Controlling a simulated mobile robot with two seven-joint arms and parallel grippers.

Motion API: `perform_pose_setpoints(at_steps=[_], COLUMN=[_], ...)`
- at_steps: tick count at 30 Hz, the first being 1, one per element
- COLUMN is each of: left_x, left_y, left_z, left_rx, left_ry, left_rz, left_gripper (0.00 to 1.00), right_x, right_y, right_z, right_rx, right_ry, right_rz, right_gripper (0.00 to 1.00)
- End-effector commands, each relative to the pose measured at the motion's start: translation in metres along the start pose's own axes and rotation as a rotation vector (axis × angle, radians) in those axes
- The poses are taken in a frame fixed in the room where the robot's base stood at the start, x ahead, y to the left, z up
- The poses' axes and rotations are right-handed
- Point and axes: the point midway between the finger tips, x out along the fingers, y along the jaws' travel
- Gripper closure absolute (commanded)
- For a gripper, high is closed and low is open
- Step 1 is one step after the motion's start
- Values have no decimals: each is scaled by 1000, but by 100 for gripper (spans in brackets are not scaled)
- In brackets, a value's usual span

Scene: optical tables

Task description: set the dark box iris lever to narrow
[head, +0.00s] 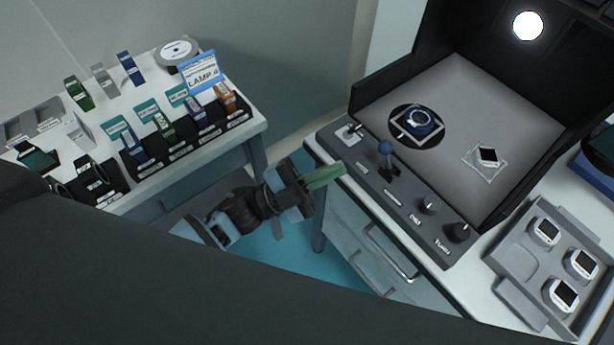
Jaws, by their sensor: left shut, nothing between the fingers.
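The dark box (400,72) stands open at the right, with a grey floor and a control panel (408,196) along its front. My left gripper (328,175) is shut and empty, with greenish fingertips. In the picture it is left of and slightly below the lever, apart from it, by the panel's left front edge. My right gripper is not in view.
A blue-ringed watch-like piece (418,122) sits on a dark disc inside the box. A grey tray (514,258) lies at right. A white table (205,152) with several watches stands at left.

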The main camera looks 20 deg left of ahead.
Motion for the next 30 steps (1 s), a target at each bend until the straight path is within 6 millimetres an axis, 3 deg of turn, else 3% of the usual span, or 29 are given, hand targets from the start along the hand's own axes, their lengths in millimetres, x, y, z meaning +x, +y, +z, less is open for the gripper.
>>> perform_pose_setpoints(at_steps=[6, 12, 30], left_x=[39, 57, 62], left_y=[-2, -1, -1], left_z=[-1, 0, 0], left_rx=[0, 0, 10], left_ry=[3, 0, -1], left_rz=[-2, -1, 8], left_gripper=[100, 100, 100], right_x=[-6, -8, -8], right_y=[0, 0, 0], right_z=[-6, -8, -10], right_rx=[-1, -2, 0], right_ry=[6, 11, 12], right_rz=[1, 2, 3], right_gripper=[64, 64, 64])
